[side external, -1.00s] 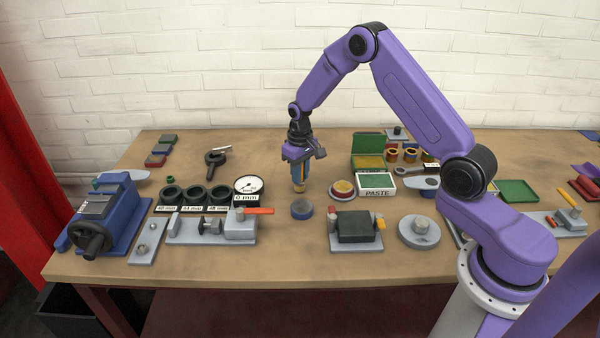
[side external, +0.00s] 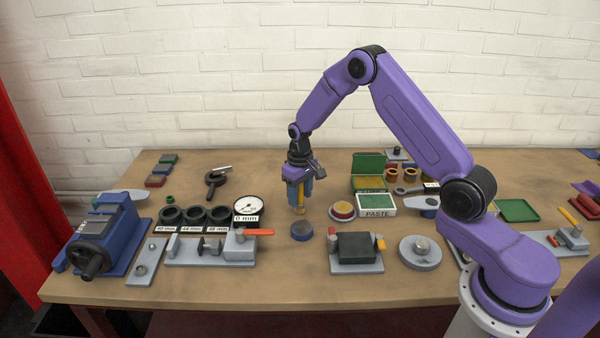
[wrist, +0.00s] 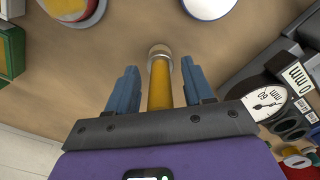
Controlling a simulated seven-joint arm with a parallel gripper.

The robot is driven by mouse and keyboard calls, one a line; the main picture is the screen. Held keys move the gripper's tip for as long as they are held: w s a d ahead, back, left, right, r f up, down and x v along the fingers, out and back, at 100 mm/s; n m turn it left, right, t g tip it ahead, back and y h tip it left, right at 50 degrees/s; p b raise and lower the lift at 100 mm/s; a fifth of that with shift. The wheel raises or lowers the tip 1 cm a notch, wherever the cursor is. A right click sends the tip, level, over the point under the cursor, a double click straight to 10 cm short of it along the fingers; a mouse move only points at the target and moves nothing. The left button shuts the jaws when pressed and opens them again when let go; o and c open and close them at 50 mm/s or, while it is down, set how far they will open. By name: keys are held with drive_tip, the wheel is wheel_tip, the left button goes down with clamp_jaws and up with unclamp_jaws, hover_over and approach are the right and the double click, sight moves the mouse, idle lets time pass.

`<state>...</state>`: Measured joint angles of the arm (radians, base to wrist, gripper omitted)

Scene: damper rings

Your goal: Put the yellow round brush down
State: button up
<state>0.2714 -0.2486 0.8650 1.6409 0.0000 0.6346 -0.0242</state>
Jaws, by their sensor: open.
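The yellow round brush (side external: 299,198) stands roughly upright below my gripper, with its pale end down near the bench. In the wrist view its yellow handle (wrist: 160,84) lies between the two blue fingers. My gripper (wrist: 160,85) is open, with a gap visible on each side of the handle. My gripper also shows in the side view (side external: 299,190), pointing straight down around the brush. Whether the brush's lower end touches the bench is hard to tell.
A red-rimmed yellow dish (side external: 343,210) and the paste box (side external: 377,206) are to the right. A dial gauge (side external: 248,207) and black rings (side external: 195,215) are to the left. Bare bench lies behind.

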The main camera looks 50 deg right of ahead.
wheel_tip(320, 180, up, 17)
idle(0.4)
drive_tip(key=shift+f, duration=0.1)
drive_tip(key=shift+c, duration=0.4)
clamp_jaws()
idle(1.1)
drive_tip(key=s+a+r+n, duration=0.25)
drive_tip(key=s+a, duration=0.35)
drive_tip(key=s, duration=0.3)
drive_tip(key=s+a+r+n, duration=0.1)
drive_tip(key=s+a+n, duration=0.3)
drive_tip(key=s+a, duration=0.4)
drive_tip(key=s+d+f+n, duration=0.1)
drive_tip(key=s+d+n, duration=0.1)
drive_tip(key=s, duration=0.8)
drive_tip(key=s+d+f+n, duration=0.1)
drive_tip(key=s+n, duration=0.3)
drive_tip(key=s, duration=0.7)
drive_tip(key=shift+s+d, duration=0.3)
drive_tip(key=shift+d, duration=0.25)
